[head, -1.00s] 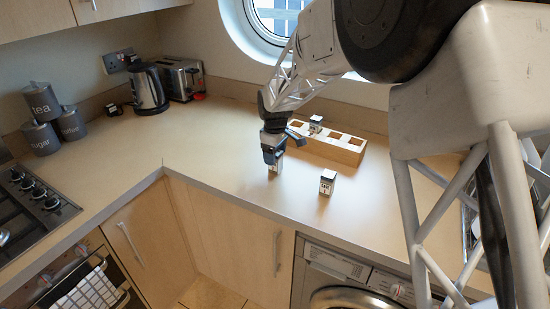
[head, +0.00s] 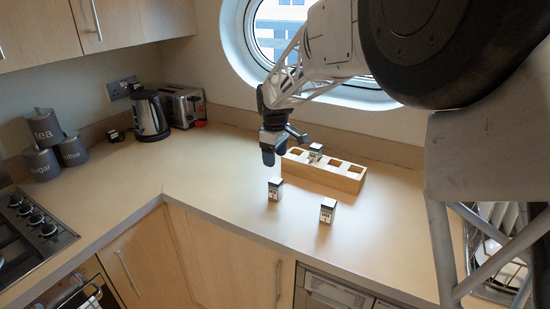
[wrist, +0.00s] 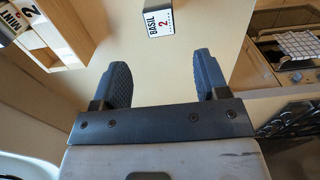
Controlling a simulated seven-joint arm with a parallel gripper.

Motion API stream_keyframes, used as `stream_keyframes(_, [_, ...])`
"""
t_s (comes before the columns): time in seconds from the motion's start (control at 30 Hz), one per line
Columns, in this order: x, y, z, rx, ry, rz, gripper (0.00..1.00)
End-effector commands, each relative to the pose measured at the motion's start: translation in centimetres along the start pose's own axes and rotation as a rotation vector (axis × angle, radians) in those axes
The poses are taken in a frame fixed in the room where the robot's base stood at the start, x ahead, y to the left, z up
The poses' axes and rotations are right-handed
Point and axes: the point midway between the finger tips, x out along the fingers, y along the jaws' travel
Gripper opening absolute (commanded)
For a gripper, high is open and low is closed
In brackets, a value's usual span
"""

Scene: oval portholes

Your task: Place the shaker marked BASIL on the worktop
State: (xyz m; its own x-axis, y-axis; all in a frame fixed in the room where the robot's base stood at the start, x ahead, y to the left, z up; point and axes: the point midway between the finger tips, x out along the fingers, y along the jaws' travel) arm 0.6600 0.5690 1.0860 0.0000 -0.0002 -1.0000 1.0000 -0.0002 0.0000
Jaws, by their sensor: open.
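The BASIL shaker (wrist: 158,20) shows at the top of the wrist view, its label readable, ahead of the gap between my fingers. In the head view the shaker below my gripper, which I take to be BASIL (head: 275,189), stands upright on the worktop (head: 215,185). My gripper (head: 271,154) is open and empty above it, clear of it. The two spread fingers show in the wrist view (wrist: 163,78).
A second shaker (head: 327,211) stands to the right, nearer the front edge. Behind is a wooden rack (head: 325,174) with square holes, holding a shaker marked MINT (wrist: 15,18). Kettle (head: 150,115), toaster (head: 183,107) and canisters (head: 47,127) stand left. The worktop's left-middle is clear.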

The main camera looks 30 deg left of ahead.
Motion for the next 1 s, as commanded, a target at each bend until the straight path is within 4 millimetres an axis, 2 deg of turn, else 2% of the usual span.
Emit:
stream_keyframes(0.77, [0.0,0.0,0.1,0.001,0.0,0.0,0.68])
stream_keyframes(0.87, [-0.2,0.0,0.6,0.01,0.001,0.002,0.68])
stream_keyframes(1.0, [-1.2,0.1,2.5,0.046,0.006,0.007,0.68])
